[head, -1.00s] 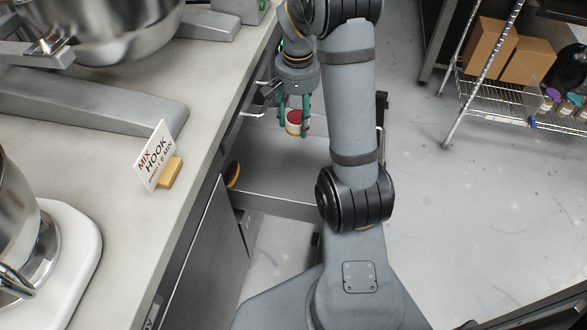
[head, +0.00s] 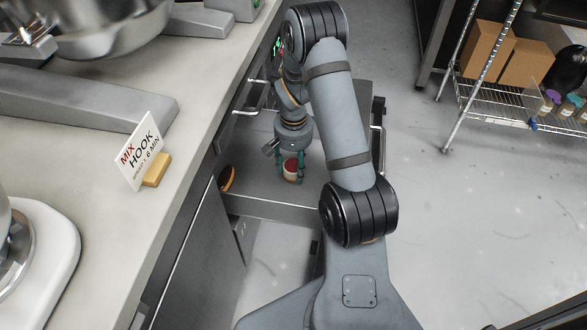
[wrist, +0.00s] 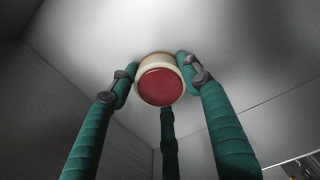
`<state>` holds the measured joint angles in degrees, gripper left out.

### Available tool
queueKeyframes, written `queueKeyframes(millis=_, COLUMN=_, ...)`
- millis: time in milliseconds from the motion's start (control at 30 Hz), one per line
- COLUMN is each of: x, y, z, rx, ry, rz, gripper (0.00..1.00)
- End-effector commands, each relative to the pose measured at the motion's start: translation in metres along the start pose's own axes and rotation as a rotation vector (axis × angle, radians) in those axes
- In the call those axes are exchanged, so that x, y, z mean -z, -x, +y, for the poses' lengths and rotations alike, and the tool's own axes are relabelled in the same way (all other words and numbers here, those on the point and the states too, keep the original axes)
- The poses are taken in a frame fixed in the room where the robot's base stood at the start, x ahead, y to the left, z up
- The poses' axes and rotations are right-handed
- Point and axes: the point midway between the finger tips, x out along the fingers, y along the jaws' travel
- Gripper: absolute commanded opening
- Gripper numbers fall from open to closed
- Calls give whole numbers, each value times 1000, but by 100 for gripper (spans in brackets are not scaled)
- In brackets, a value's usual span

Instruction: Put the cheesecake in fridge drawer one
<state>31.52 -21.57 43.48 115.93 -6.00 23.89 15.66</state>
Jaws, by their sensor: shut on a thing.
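The cheesecake (head: 291,168) is a small round piece with a cream side and a red top. My gripper (head: 291,176) is shut on it, with green fingers around its side. In the head view both are over the open fridge drawer (head: 255,205). In the wrist view the cheesecake (wrist: 160,84) sits between the fingertips of my gripper (wrist: 157,78), with the drawer's grey floor and walls around it. I cannot tell whether the cheesecake touches the drawer floor.
A round brown-orange item (head: 227,178) is at the drawer's left side. The worktop (head: 160,215) left of the drawer holds a mix hook sign (head: 143,150) and mixers. A wire shelf (head: 500,105) with boxes stands at the right. The floor between is clear.

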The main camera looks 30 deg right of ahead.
Motion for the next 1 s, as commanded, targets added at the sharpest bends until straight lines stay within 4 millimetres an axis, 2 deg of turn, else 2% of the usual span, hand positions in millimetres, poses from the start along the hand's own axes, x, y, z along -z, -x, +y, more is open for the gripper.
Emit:
queueKeyframes(millis=433, x=0, y=-9, z=0, rx=1, ry=0, rz=2, gripper=39)
queueKeyframes(millis=467, x=0, y=-7, z=0, rx=1, ry=0, rz=2, gripper=49)
queueKeyframes(millis=733, x=0, y=-6, z=0, rx=0, ry=0, rz=1, gripper=65)
queueKeyframes(millis=1000, x=0, y=-6, z=0, rx=0, ry=0, rz=1, gripper=67)
